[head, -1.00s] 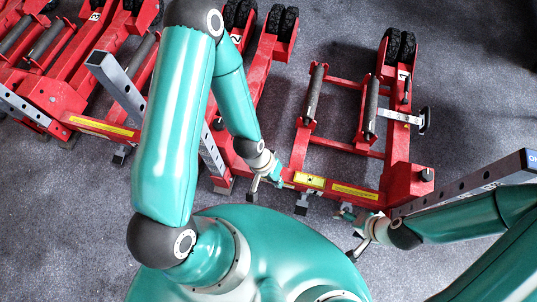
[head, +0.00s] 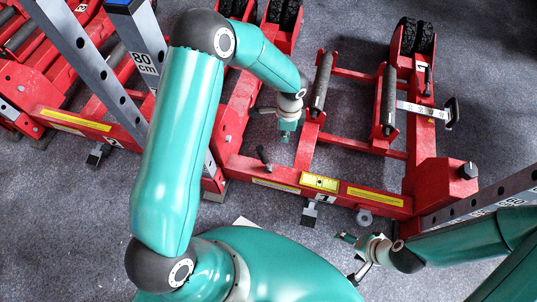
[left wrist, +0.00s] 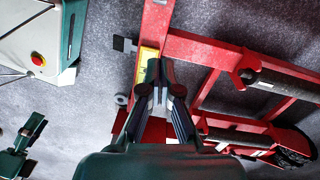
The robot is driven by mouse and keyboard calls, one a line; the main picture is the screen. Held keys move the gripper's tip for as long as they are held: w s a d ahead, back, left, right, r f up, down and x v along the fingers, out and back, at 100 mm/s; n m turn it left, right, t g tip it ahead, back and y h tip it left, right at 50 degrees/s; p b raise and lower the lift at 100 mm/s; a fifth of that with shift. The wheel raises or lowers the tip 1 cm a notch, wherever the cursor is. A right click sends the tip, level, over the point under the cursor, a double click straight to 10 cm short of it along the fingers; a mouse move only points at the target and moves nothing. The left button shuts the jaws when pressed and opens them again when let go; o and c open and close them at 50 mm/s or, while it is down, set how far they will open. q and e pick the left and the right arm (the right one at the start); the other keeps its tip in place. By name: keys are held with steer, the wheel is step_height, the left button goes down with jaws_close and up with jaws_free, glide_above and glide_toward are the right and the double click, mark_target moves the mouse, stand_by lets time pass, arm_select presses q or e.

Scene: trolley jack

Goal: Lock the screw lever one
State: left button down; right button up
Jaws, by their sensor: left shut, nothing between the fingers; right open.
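The red trolley jack marked 1 (head: 232,166) fills the right middle of the head view. A short dark lever (head: 263,156) stands tilted on its left front part; I cannot tell for sure that it is screw lever one. My left gripper (head: 285,136) is shut and empty, over the jack's frame just right of and beyond that lever, apart from it. In the left wrist view the shut fingers (left wrist: 160,66) point over the red frame near a yellow label (left wrist: 147,64); the lever is not clearly seen there. My right gripper (head: 346,238) is open, in front of the jack's front bar.
A black knob (head: 468,170) sits on the jack's right front block. A black pedal (head: 309,212) and a grey round part (head: 364,217) jut from the front bar. A perforated grey bar (head: 480,200) is at right. More red jacks stand at left; floor (head: 490,80) is clear at upper right.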

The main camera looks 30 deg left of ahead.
mark_target(265, 158)
arm_select(q)
steer(key=s+a+f+b, duration=0.2)
steer(key=a+f+b, duration=0.1)
steer(key=f, duration=0.7)
steer(key=shift+s+a+f+b, duration=0.15)
steer(key=shift+a+f+b, duration=0.15)
steer(key=shift+f+b, duration=0.15)
